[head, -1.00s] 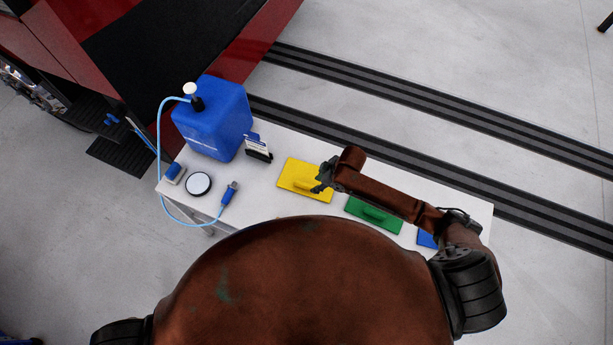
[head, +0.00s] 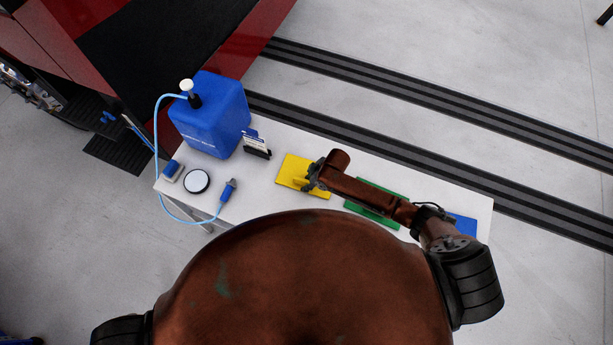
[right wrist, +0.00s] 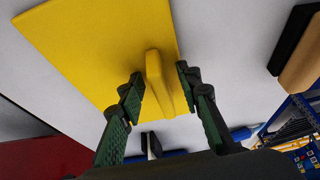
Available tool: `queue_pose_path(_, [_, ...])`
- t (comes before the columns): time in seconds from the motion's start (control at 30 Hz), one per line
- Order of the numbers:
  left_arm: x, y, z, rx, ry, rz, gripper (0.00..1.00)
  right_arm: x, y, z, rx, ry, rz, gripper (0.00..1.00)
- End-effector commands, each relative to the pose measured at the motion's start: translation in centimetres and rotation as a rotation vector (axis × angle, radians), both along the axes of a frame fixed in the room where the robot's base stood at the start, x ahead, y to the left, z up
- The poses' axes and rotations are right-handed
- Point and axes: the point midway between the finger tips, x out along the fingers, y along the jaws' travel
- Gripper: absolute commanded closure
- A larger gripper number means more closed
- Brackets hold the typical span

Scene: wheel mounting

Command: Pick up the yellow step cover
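The yellow step cover (head: 291,169) is a flat plate with a raised bar handle, lying on the white table. In the right wrist view the yellow step cover (right wrist: 100,45) fills the upper left, its handle (right wrist: 160,80) pointing toward my gripper. My right gripper (head: 311,178) is over the right part of the cover. In the right wrist view its two green-padded fingers (right wrist: 158,86) are spread on either side of the handle, with gaps showing on both sides. My left gripper is not in view.
A green cover (head: 369,211) and a blue cover (head: 463,224) lie to the right, partly under my right arm. A blue canister (head: 212,118) with a hose, a dark-bristled brush (head: 256,149) and a round white-topped tin (head: 196,181) stand to the left on the white table (head: 258,193).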

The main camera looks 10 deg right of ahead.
Motion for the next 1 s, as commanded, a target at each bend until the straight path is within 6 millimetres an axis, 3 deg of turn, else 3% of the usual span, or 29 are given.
queue_pose_path(0.13, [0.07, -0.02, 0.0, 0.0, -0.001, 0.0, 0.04, 0.01, -0.02, 0.02, 0.0, 0.0, 0.0, 0.69])
queue_pose_path(0.6, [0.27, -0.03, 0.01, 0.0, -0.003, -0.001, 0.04, 0.01, -0.04, 0.04, 0.0, 0.0, 0.0, 1.0])
queue_pose_path(1.0, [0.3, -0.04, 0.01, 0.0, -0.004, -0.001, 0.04, 0.05, -0.03, 0.08, 0.0, -0.001, 0.0, 1.0])
